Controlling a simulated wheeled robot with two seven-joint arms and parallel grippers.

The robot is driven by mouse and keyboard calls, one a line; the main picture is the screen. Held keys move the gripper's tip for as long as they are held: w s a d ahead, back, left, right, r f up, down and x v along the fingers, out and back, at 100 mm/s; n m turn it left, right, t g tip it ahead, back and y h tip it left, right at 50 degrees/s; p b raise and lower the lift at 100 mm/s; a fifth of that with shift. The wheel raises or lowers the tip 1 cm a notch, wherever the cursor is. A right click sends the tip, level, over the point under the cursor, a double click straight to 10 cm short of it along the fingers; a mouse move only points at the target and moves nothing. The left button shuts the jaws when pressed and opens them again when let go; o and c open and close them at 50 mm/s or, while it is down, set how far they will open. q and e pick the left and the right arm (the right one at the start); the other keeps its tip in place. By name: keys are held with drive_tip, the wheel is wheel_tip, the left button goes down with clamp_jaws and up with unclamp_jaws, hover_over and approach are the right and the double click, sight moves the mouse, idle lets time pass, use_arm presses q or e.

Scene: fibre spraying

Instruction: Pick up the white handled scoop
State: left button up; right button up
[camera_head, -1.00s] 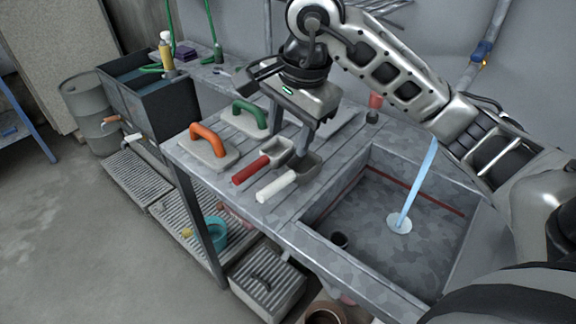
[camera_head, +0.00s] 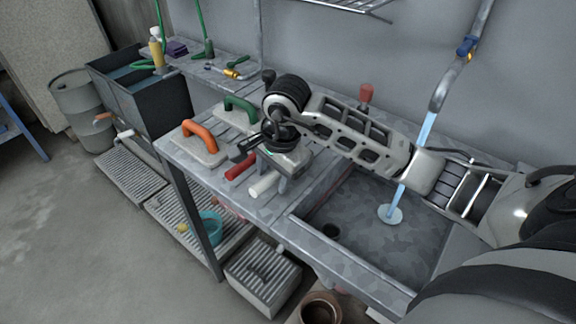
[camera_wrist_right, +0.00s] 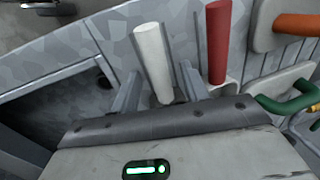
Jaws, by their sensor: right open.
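The white handled scoop (camera_head: 262,184) lies on the slatted counter left of the sink, its handle towards the front edge. Its scoop end is hidden under my right gripper (camera_head: 274,178) in the head view. In the right wrist view the white handle (camera_wrist_right: 152,58) runs between the two open fingers (camera_wrist_right: 160,85). I cannot tell whether they touch it. My left gripper is not in view.
A red handled scoop (camera_head: 240,166) lies just left of the white one. Orange (camera_head: 199,134) and green (camera_head: 241,106) handled floats stand farther left. A sink (camera_head: 355,235) with running water (camera_head: 412,160) lies to the right.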

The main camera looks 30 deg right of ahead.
clamp_jaws()
idle(0.3)
